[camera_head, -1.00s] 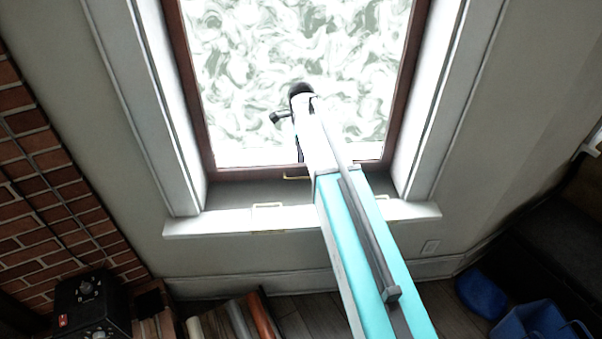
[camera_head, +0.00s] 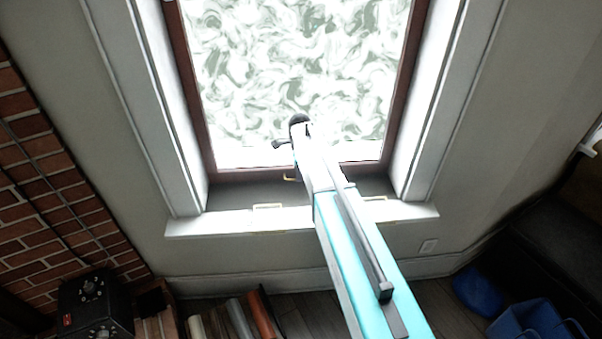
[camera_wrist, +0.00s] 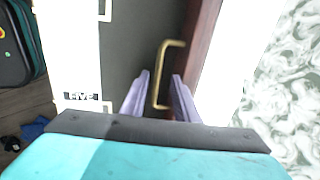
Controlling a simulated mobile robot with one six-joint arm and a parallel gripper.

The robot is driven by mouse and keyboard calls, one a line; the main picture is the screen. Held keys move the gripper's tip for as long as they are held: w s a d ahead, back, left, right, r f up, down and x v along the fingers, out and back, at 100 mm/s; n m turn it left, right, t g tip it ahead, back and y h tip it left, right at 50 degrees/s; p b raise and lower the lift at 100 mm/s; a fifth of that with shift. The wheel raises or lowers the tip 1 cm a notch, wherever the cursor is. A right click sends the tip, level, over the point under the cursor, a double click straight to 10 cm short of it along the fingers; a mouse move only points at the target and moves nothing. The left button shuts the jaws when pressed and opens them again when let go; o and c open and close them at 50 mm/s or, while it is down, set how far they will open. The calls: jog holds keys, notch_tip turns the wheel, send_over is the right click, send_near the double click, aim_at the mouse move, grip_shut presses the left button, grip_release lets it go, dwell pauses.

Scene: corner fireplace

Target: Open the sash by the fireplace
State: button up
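The sash by the fireplace is a dark reddish-brown frame (camera_head: 235,175) around bright patterned glass (camera_head: 290,60). A brass handle (camera_head: 289,178) is on its bottom rail, partly hidden by my arm. In the wrist view the handle (camera_wrist: 178,43) is a bent brass bar beside the brown rail (camera_wrist: 200,45). My gripper (camera_wrist: 160,80) is open, with its two pale purple fingers apart. The handle's near end lies between the fingers in the picture. I cannot tell whether either finger touches it. The fingertips are not clear in the head view.
A white sill (camera_head: 225,222) juts out below the sash, with brass pieces (camera_head: 267,206) on it. The brick fireplace (camera_head: 40,190) is at left. A black box with knobs (camera_head: 95,300), several books (camera_head: 240,318) and a blue bin (camera_head: 530,322) are below.

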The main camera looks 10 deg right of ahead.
jog(key=shift+w+f, duration=0.2)
jog(key=shift+f, duration=0.95)
jog(key=shift+c, duration=0.4)
